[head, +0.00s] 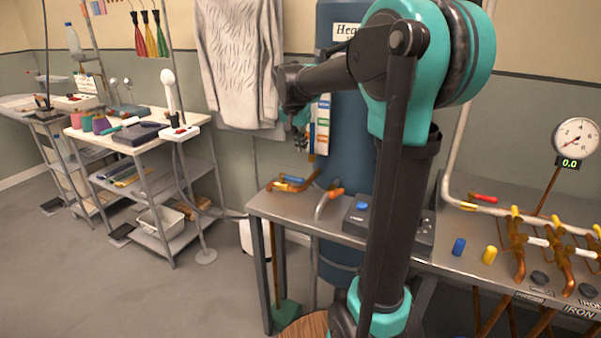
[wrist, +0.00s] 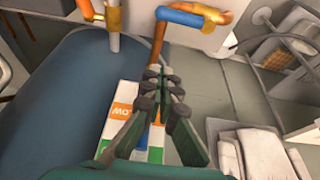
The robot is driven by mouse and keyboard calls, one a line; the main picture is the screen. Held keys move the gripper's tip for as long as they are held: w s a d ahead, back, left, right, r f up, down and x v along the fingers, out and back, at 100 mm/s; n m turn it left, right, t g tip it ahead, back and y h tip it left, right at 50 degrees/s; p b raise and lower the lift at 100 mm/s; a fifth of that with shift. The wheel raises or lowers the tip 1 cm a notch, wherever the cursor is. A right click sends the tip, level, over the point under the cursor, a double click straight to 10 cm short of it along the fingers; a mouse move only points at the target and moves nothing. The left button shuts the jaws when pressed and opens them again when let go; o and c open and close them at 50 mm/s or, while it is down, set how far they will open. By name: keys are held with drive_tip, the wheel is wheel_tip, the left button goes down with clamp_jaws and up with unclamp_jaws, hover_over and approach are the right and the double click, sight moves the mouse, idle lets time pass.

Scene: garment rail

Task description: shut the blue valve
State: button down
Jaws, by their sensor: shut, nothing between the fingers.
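The blue valve (head: 293,179) has a blue handle on a copper-orange pipe at the left end of the metal bench. In the wrist view, the blue handle (wrist: 182,15) lies across the top, with the orange pipe running down from it.
A pale pipe with an orange handle (head: 336,193) stands right of the valve. The blue tank (head: 343,240) is behind, with colour-striped cards (head: 322,125) hanging by it. A grey box with a blue button (head: 362,206) is on the bench. A pale sweater (head: 240,60) hangs left.

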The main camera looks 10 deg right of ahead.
drive_tip(key=shift+w, duration=0.15)
drive_tip(key=x, duration=0.9)
drive_tip(key=shift+w+d+f, duration=0.1)
drive_tip(key=shift+f, duration=0.2)
drive_tip(key=shift+s+a+f, duration=0.25)
drive_tip(key=shift+s+a, duration=0.45)
drive_tip(key=shift+s, duration=0.25)
drive_tip(key=shift+s+a+f, duration=0.2)
drive_tip(key=shift+s+a, duration=0.25)
drive_tip(key=shift+s, duration=0.2)
